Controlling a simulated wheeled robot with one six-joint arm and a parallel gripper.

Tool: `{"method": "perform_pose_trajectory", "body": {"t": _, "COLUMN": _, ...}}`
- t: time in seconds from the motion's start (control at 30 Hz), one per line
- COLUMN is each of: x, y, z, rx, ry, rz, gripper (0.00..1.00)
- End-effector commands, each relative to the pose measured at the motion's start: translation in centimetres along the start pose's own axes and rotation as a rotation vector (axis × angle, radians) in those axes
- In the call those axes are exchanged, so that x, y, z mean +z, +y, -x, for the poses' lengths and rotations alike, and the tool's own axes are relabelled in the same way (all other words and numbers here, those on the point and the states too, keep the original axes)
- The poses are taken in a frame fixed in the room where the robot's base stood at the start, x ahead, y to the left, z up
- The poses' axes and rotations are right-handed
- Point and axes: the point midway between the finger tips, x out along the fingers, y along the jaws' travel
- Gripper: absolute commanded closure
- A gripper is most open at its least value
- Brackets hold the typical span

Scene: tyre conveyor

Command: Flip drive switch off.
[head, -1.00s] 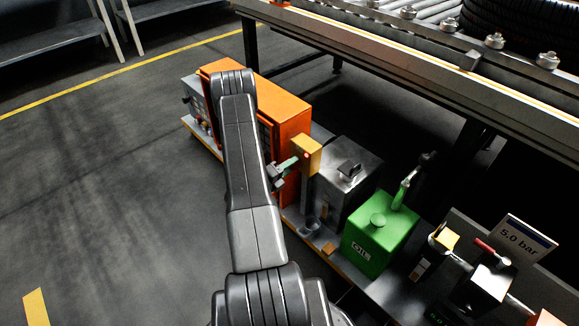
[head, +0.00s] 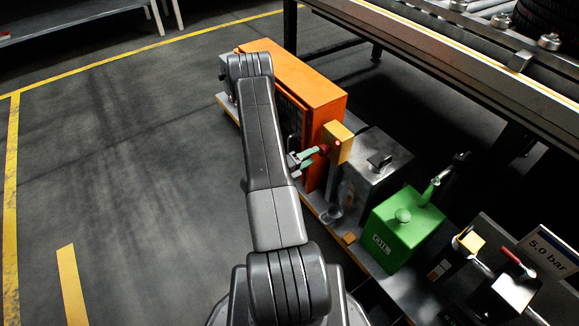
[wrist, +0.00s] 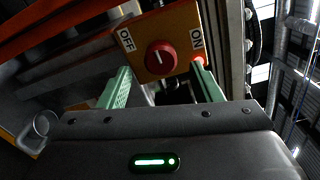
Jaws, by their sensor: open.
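The drive switch is a red round knob (wrist: 161,58) on a yellow-orange box (wrist: 143,31), labelled OFF at left and ON at right in the wrist view. The white line on the knob points roughly up, between the two labels. In the head view the yellow box (head: 340,146) stands on a post beside the orange cabinet. My gripper (wrist: 160,68) is open, with green fingers on either side of the knob in the wrist view. I cannot tell whether they touch it. In the head view the gripper (head: 308,157) is close to the box's left side, partly behind my arm.
An orange cabinet (head: 318,90) stands behind the gripper. A grey metal box (head: 375,165) and a green oil can (head: 400,232) stand to the right on the same low base. A conveyor frame (head: 450,65) runs along the upper right. The floor at left is clear.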

Motion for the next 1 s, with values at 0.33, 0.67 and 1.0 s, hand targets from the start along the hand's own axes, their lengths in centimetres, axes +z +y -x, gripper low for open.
{"method": "perform_pose_trajectory", "body": {"t": 0.33, "x": 0.1, "y": -0.1, "z": 6.0, "rx": 0.002, "ry": -0.004, "rz": 0.002, "gripper": 0.41}}
{"method": "perform_pose_trajectory", "body": {"t": 0.67, "x": 0.0, "y": 0.0, "z": 9.2, "rx": 0.001, "ry": -0.002, "rz": 0.001, "gripper": 0.41}}
{"method": "perform_pose_trajectory", "body": {"t": 1.0, "x": 0.0, "y": 0.0, "z": 9.5, "rx": 0.000, "ry": 0.001, "rz": 0.000, "gripper": 0.41}}
